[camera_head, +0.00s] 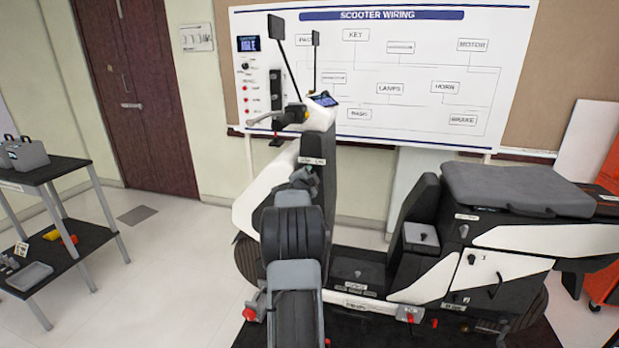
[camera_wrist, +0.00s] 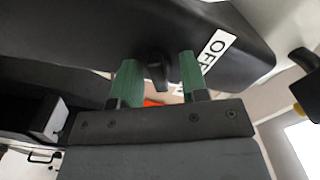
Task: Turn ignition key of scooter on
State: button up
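The scooter (camera_head: 268,205) is white and black and stands in the middle of the head view. A small white label (camera_head: 312,161) is on its front column, just above my gripper (camera_head: 309,174). In the wrist view, my gripper's two green fingertips (camera_wrist: 157,80) point up at the dark panel. A dark key (camera_wrist: 156,72) stands between them, with a visible gap on each side. The fingers are open and do not appear to grip it. A white label reading OFF (camera_wrist: 213,50) is right of the key; its lower part is hidden by the right finger.
The handlebar and a small display (camera_head: 323,99) are above my gripper. The scooter's seat (camera_head: 515,188) is at right. A wiring board (camera_head: 400,75) stands behind. A black two-level table (camera_head: 45,172) is at left, with clear floor between.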

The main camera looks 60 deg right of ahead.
jog(key=shift+a, duration=0.1)
jog(key=b+v, duration=0.2)
jog(key=v, duration=1.1)
jog(key=shift+a, duration=0.3)
